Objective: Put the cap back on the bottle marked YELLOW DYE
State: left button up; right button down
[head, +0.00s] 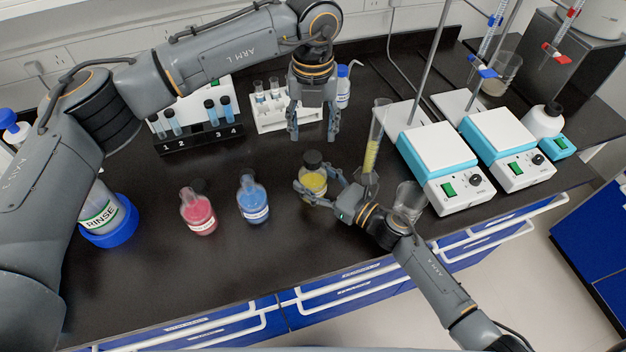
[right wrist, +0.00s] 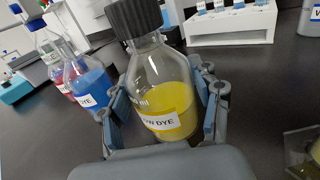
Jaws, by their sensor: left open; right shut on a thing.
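The yellow dye bottle (head: 314,184) stands on the black bench in the head view. In the right wrist view it is a clear bottle of yellow liquid (right wrist: 165,95) with a label partly reading "W DYE". A black ribbed cap (head: 312,159) sits on its mouth, and the cap also shows in the right wrist view (right wrist: 135,16). I cannot tell whether it is screwed tight. My right gripper (head: 318,190) is shut around the bottle's body, one finger on each side. My left gripper (head: 313,138) is open and empty, pointing down, just behind and above the cap in the picture.
A blue bottle (head: 253,202) and a red bottle (head: 198,213) stand to the left. Behind are a white tube rack (head: 275,120) and a numbered black rack (head: 200,138). A graduated cylinder (head: 371,155), a beaker (head: 409,198) and hotplates (head: 444,160) are at right. The front left bench is clear.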

aim_at(313, 156)
pick_arm(q)
jog(key=n, duration=0.8)
jog(key=shift+n, duration=0.3)
jog(key=shift+f, duration=4)
jog(key=shift+c, duration=0.2)
